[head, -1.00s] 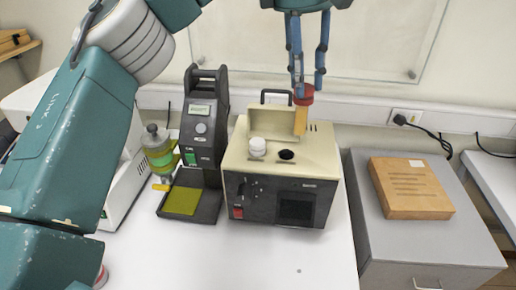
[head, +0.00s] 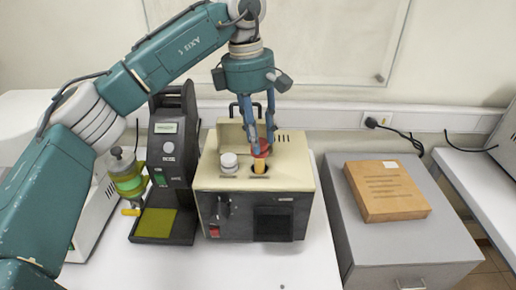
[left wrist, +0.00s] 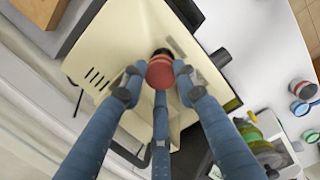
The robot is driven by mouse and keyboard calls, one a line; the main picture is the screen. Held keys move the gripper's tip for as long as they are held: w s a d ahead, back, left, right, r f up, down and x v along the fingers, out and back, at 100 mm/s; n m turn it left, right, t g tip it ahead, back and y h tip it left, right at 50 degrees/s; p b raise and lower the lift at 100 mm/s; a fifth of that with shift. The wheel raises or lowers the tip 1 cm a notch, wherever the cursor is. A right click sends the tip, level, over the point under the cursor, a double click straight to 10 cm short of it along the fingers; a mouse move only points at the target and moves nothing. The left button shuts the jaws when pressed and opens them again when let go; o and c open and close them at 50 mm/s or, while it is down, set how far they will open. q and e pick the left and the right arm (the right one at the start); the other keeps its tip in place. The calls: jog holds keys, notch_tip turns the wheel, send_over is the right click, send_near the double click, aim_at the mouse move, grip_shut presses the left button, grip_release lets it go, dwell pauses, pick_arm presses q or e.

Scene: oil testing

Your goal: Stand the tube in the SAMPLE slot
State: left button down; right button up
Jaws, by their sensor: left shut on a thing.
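The tube (head: 259,166) has an amber body and a red cap (head: 261,149). My left gripper (head: 260,144) is shut on it near the cap and holds it roughly upright over the cream top of the tester (head: 300,166). The tube's lower end is at the dark round slot (head: 259,173) beside the white cap; I cannot tell how far in it is. In the left wrist view, the gripper fingers surround the red cap (left wrist: 160,73), and a dark patch of the slot shows just beyond it. No SAMPLE label is legible. My right gripper is out of view.
A white cap (head: 229,161) sits left of the slot. A raised lid and handle stand behind it. A dark instrument (head: 175,150) with a green-filled vessel (head: 126,180) stands to the left. The front table is clear.

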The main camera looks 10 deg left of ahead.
aim_at(259, 161)
pick_arm(q)
notch_tip(259, 161, down, 4)
jog(key=shift+s+f+p, duration=0.1)
jog(key=shift+p, duration=0.55)
jog(key=shift+f, duration=0.2)
jog(key=shift+f, duration=0.15)
jog(key=c, duration=1.3)
grip_release()
jog(key=shift+c, duration=0.2)
